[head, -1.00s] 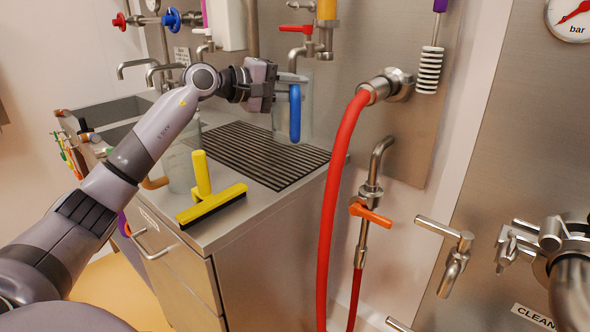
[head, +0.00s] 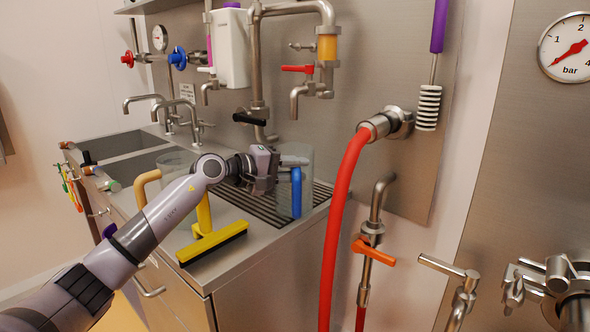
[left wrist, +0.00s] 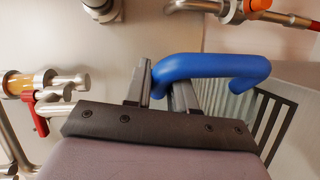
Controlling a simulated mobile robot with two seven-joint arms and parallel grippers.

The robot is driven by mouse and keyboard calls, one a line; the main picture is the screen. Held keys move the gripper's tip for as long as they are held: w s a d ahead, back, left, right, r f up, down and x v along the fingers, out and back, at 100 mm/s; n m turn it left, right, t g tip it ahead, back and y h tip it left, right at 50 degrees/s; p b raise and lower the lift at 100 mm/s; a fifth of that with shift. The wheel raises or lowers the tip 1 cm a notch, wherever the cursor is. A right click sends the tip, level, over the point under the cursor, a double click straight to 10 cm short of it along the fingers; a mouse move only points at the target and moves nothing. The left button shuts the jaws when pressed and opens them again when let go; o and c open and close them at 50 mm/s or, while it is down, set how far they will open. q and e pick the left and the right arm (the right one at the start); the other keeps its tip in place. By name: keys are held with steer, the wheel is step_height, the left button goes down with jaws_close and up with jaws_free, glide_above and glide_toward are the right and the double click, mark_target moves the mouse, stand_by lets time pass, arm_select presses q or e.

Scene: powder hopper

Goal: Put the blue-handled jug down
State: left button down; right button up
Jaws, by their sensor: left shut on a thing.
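The blue-handled jug (head: 307,163) is a clear, see-through vessel over the ribbed drain grate (head: 250,203) at the right end of the steel counter. Its blue handle (head: 296,192) hangs down on the near side and also shows in the left wrist view (left wrist: 210,67). My left gripper (head: 283,164) is shut on the jug's handle near its top. The jug looks upright. Whether its base touches the grate is hard to tell, as my gripper and the handle cover part of it. My right gripper is not in view.
A yellow squeegee (head: 212,240) lies on the counter's front edge. Another clear jug with a tan handle (head: 147,186) stands behind my left arm. A red hose (head: 341,220) hangs right of the counter. A tap with a red lever (head: 298,69) is above the jug.

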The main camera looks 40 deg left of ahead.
arm_select(q)
steer(key=c, duration=0.9)
jaws_free()
steer(key=shift+f, duration=0.1)
steer(key=shift+c, duration=0.2)
steer(key=shift+r, duration=0.2)
steer(key=shift+s+a+f, duration=0.15)
steer(key=shift+s+a, duration=0.05)
steer(key=shift+s, duration=0.1)
steer(key=b+v, duration=0.2)
steer(key=v, duration=0.4)
steer(key=shift+s+b, duration=0.35)
steer(key=shift+b, duration=0.05)
steer(key=shift+a, duration=0.1)
